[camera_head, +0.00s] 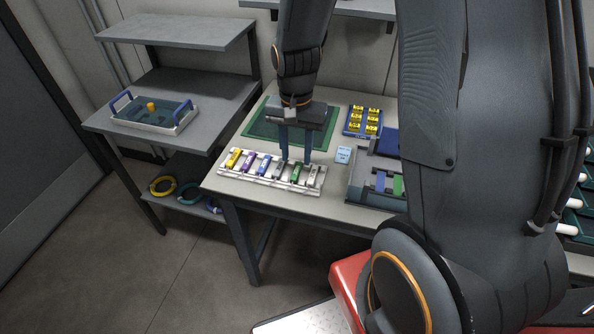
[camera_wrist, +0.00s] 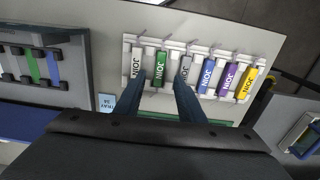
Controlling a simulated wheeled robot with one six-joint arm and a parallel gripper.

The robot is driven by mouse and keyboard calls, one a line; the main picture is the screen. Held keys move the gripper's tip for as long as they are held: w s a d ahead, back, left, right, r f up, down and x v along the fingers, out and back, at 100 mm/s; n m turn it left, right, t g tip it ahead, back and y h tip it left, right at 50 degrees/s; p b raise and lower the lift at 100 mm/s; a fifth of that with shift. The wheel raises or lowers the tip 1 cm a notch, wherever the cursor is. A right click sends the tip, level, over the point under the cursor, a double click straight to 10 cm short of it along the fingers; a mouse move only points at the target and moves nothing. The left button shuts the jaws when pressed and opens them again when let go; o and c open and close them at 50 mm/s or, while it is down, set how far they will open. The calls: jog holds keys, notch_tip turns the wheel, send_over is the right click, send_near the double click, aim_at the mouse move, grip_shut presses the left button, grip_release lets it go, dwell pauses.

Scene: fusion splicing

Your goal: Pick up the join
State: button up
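A white rack (camera_head: 228,174) on the table holds a row of joins in several colours. From left to right they are a yellow join (camera_head: 234,158), a purple join (camera_head: 248,160), a blue join (camera_head: 263,165), a grey join (camera_head: 279,169), a green join (camera_head: 296,173) and a white join (camera_head: 314,176). In the wrist view the row runs the other way, with the green join (camera_wrist: 161,69) between my fingertips. My gripper (camera_head: 296,160) is open and points down over the rack. It also shows in the wrist view (camera_wrist: 162,82), with nothing held.
A green mat (camera_head: 262,122) lies behind the rack. A blue tray with yellow labelled pieces (camera_head: 362,121), a light blue card (camera_head: 343,155) and a grey device (camera_head: 362,178) stand to the right. A handled tray (camera_head: 152,115) is on the left shelf unit.

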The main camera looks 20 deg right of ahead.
aim_at(296, 170)
jog(key=shift+s+f+p, duration=0.15)
jog(key=shift+f+p, duration=0.45)
jog(key=shift+f, duration=1.7)
grip_shut()
